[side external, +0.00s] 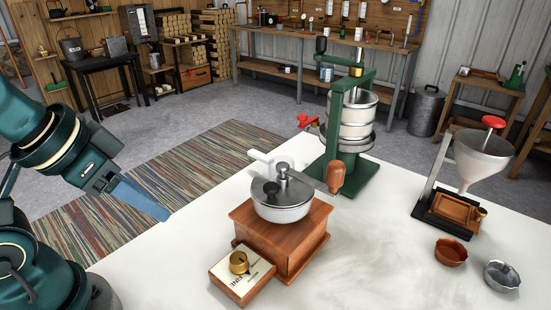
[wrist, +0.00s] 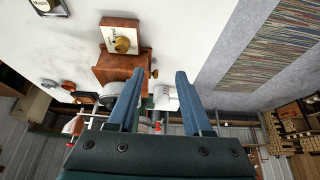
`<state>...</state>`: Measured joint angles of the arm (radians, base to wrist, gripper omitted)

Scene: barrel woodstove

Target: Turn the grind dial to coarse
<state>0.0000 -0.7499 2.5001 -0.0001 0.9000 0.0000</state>
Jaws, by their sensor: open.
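The grind dial is a brass knob (side external: 239,262) on a cream plate (side external: 232,283) at the front of a wooden grinder (side external: 283,237). The letters "FINE" show on the plate; the rest of the lettering is too small or covered. My gripper (side external: 158,209) is open and empty, in the air to the left of the grinder, apart from the dial. In the wrist view my two blue fingers (wrist: 160,76) are spread. The dial (wrist: 122,44) shows there beyond and to the left of the fingertips, with its plate (wrist: 106,35).
A funnel stand (side external: 482,157) and two small bowls, one brown (side external: 451,252) and one metal (side external: 502,275), are at right. The white tabletop (side external: 170,262) is clear between my gripper and the grinder.

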